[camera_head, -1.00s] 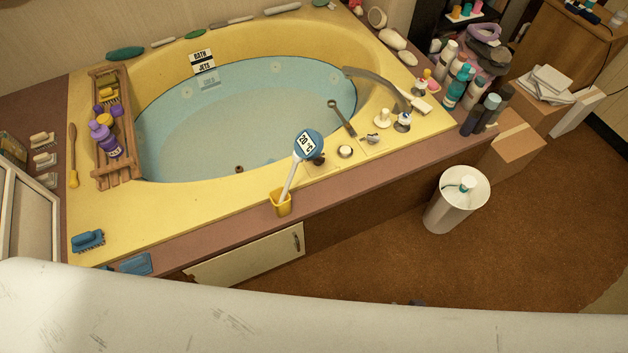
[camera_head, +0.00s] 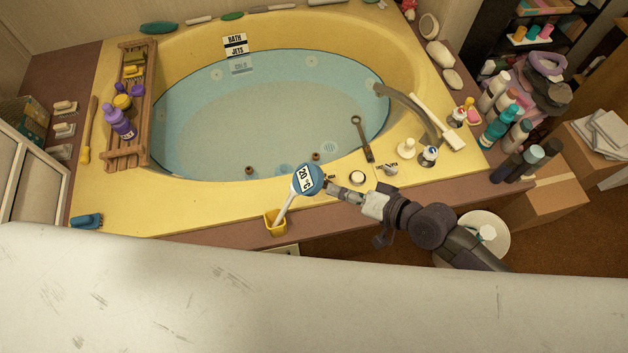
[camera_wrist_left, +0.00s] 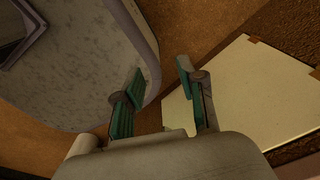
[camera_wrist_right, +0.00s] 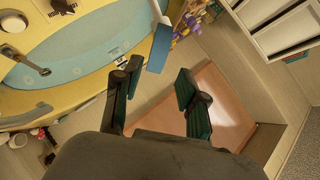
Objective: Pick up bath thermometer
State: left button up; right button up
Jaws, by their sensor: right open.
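The bath thermometer (camera_head: 308,179) has a round blue head with a "20°C" display and a white stem. It leans in a small yellow holder (camera_head: 276,223) on the tub's front ledge. My right gripper (camera_head: 337,189) is just right of the thermometer's head. In the right wrist view the right gripper (camera_wrist_right: 157,73) is open, and the blue head (camera_wrist_right: 160,48) shows edge-on, between and just beyond the fingertips. Whether a finger touches it I cannot tell. My left gripper (camera_wrist_left: 159,72) is open and empty, low beside a pale panel (camera_wrist_left: 225,95); it is out of the head view.
The yellow tub (camera_head: 200,205) holds water. A metal handle (camera_head: 362,138), knobs and a faucet (camera_head: 408,108) lie right of the thermometer. Bottles (camera_head: 500,122) crowd the right ledge. A wooden caddy (camera_head: 128,105) spans the left rim. A white bin (camera_head: 490,225) stands below my right arm.

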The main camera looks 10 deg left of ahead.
aim_at(320, 184)
jog(key=b+x, duration=0.1)
jog(key=x, duration=0.4)
jog(key=shift+w+f, duration=0.1)
jog(key=shift+f, duration=0.05)
jog(key=shift+b+x, duration=0.35)
jog(key=shift+x, duration=0.45)
pick_arm(q)
jog(key=shift+w+d+f, duration=0.3)
jog(key=shift+w+f, duration=0.1)
jog(key=shift+f, duration=0.1)
jog(key=shift+w+d+f, duration=0.25)
jog(key=shift+w+f, duration=0.1)
jog(key=shift+f, duration=0.15)
